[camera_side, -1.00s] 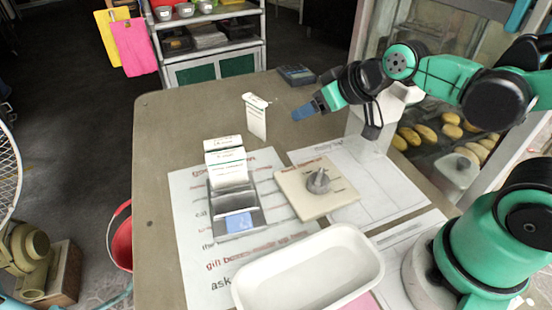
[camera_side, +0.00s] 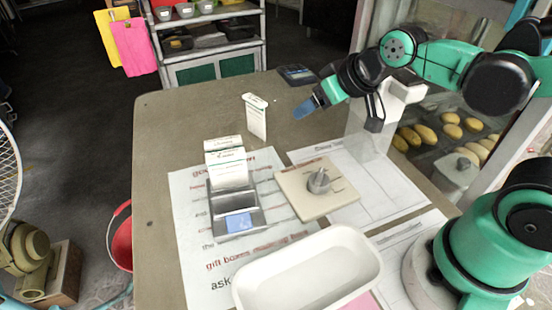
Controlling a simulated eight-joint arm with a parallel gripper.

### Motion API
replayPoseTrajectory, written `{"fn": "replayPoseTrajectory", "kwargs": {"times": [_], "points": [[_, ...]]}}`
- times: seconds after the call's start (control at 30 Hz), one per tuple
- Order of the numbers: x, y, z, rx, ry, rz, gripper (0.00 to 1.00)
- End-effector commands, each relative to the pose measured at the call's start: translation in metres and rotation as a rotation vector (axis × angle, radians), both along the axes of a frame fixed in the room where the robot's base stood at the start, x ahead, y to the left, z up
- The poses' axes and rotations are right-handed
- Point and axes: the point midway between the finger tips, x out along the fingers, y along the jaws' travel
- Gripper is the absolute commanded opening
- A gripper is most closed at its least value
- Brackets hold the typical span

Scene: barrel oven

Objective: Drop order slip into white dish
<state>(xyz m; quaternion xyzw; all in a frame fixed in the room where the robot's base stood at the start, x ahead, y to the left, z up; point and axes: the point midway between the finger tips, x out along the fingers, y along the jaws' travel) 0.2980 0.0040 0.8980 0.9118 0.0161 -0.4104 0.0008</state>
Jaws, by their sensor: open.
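The white dish (camera_side: 365,252) is an empty oblong tray at the table's front edge. A white paper slip with print (camera_side: 256,118) stands nearly upright toward the back of the table. More white printed paper (camera_side: 228,165) stands in a grey printer-like holder (camera_side: 240,221) left of centre. I cannot tell which of these is the order slip.
A beige plate with a grey knob (camera_side: 319,181) lies mid-table. Printed sheets lie beneath and beside it. A dark box (camera_side: 297,76) sits at the back edge. A glass case with several loaves (camera_side: 425,132) stands at right. The left strip of table is clear.

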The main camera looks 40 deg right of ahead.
Motion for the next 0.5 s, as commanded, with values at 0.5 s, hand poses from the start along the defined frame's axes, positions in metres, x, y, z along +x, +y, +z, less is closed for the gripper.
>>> {"fn": "replayPoseTrajectory", "kwargs": {"times": [0.5], "points": [[0.117, 0.002, -0.04, 0.015, -0.381, 0.04, 0.63]]}}
